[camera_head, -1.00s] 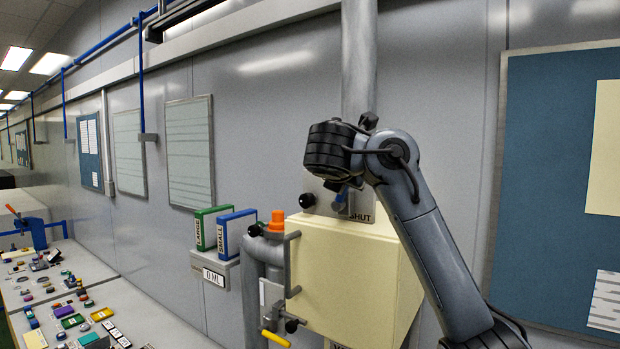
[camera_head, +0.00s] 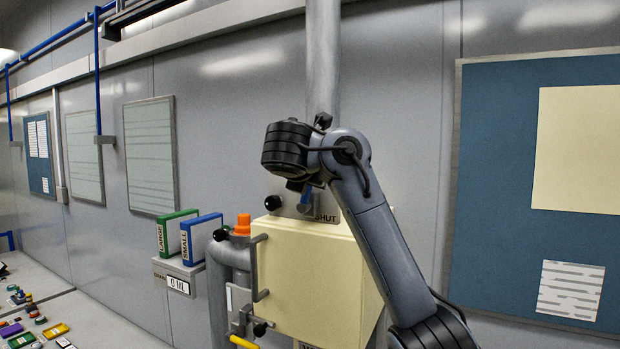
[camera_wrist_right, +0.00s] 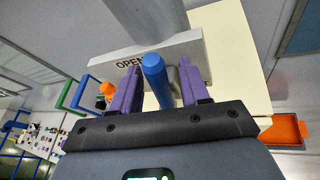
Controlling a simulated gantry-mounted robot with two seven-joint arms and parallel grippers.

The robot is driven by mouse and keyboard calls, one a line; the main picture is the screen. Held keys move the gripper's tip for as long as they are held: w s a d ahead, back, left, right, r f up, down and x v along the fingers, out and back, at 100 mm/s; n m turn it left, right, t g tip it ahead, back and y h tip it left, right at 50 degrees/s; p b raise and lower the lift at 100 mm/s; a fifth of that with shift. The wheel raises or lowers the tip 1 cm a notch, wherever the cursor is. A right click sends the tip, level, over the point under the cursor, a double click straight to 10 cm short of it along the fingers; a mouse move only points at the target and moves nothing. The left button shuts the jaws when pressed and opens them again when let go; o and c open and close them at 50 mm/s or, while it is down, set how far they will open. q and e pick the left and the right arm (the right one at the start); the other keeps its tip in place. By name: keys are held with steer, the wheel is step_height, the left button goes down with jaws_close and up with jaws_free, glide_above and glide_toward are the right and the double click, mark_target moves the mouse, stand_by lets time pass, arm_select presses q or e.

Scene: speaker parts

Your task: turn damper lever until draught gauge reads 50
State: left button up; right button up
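The damper lever's blue handle (camera_wrist_right: 154,74) stands between the two purple fingers of my right gripper (camera_wrist_right: 158,88) in the right wrist view. The fingers are parted, with a gap visible on the handle's right side; contact on its left is unclear. The right wrist view shows OPEN on the plate (camera_wrist_right: 188,47). I cannot identify the draught gauge in either view. My left gripper is not in view.
A cream box (camera_head: 300,275) stands below the plate, beside a grey pipe with an orange cap (camera_head: 242,224). A blue board (camera_head: 500,200) hangs at the right.

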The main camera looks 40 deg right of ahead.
steer(key=shift+s+a+r+b, duration=0.15)
steer(key=shift+s+a+b, duration=0.15)
steer(key=shift+a, duration=0.1)
steer(key=b+v, duration=0.7)
steer(key=v, duration=0.2)
steer(key=shift+s+a+r+b, duration=0.2)
steer(key=shift+a+b, duration=0.1)
steer(key=shift+a, duration=0.05)
